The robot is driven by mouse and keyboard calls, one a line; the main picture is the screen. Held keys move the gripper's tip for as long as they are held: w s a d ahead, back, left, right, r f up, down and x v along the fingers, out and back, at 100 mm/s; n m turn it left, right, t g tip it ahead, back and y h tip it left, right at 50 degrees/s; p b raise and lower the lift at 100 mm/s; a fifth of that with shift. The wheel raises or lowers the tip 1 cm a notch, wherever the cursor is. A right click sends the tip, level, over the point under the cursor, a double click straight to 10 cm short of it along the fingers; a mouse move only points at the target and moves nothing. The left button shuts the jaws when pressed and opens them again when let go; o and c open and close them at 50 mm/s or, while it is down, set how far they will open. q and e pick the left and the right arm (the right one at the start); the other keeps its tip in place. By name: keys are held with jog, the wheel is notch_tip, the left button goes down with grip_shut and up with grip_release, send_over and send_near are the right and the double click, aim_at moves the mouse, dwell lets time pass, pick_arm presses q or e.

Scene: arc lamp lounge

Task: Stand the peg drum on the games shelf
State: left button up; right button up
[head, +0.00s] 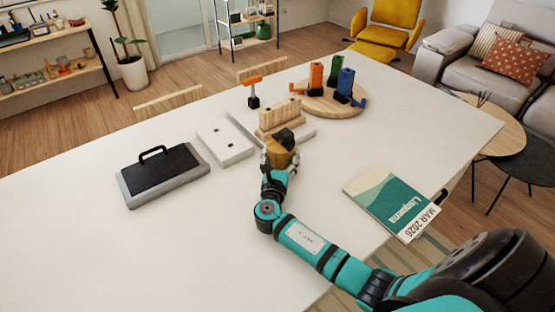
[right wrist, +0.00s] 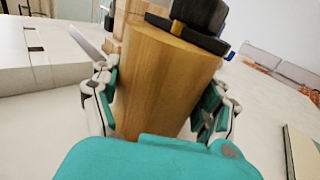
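A wooden cylinder with a black cap, which looks like the peg drum (head: 281,155), is over the white table in front of a slotted wooden block. In the right wrist view the drum (right wrist: 165,80) stands between the two fingers, and its lower end is hidden by the gripper. My right gripper (head: 278,160) is shut on its sides; whether the drum touches the table is unclear. My left gripper is not in view. Two shelf units show across the room, one at the far left (head: 60,40) and one at the back (head: 246,18); I cannot tell which is the games shelf.
On the table (head: 90,250) are a black-topped case (head: 162,172), a white box (head: 225,142), a slotted wooden block (head: 280,118), a round board (head: 325,108) with coloured tools, and a magazine (head: 392,202). The table's front left is clear. A potted plant (head: 132,70) stands between the shelves.

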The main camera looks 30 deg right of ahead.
jog(key=c, duration=0.7)
jog(key=shift+c, duration=1)
jog(key=shift+r, duration=0.2)
